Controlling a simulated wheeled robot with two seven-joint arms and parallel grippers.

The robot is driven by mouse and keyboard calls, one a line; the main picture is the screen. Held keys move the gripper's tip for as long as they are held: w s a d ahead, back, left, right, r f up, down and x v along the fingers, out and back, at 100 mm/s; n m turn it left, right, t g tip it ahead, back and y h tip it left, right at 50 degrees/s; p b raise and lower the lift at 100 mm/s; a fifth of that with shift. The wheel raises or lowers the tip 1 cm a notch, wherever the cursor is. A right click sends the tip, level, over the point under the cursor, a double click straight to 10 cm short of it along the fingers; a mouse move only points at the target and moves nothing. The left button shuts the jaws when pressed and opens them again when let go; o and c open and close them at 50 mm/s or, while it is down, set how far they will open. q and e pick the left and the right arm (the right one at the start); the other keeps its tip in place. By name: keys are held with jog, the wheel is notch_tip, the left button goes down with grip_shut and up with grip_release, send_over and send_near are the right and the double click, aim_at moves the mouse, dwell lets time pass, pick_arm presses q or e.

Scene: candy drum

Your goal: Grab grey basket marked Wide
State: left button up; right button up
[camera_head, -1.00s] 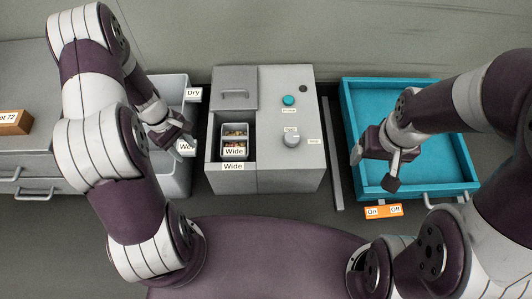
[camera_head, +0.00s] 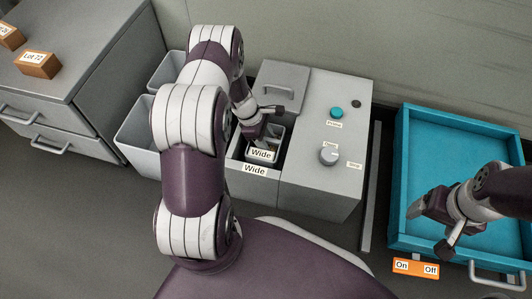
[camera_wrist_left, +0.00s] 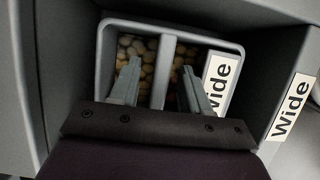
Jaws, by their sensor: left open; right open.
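The grey basket marked Wide (camera_head: 262,154) sits in the open compartment on the left of the grey machine. In the left wrist view the basket (camera_wrist_left: 222,52) has a central bar and small round candies in yellow, tan and reddish tones. My left gripper (camera_head: 262,140) is over the compartment. In the left wrist view its two fingers (camera_wrist_left: 160,85) are apart, one on each side of the central bar, and the bar lies between them. I cannot tell whether they touch it. My right gripper (camera_head: 432,222) is open and empty over the blue tray's front left.
The machine (camera_head: 320,170) has a teal button, a knob and a second Wide label on its front rim. Grey bins (camera_head: 140,135) stand left of it. The blue tray (camera_head: 400,170) is at right, with an orange On/Off label (camera_head: 415,268) in front.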

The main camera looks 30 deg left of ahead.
pick_arm(q)
jog(key=x, duration=0.2)
jog(key=shift+f, duration=0.3)
jog(key=shift+r, duration=0.15)
grip_shut()
jog(key=shift+r, duration=0.1)
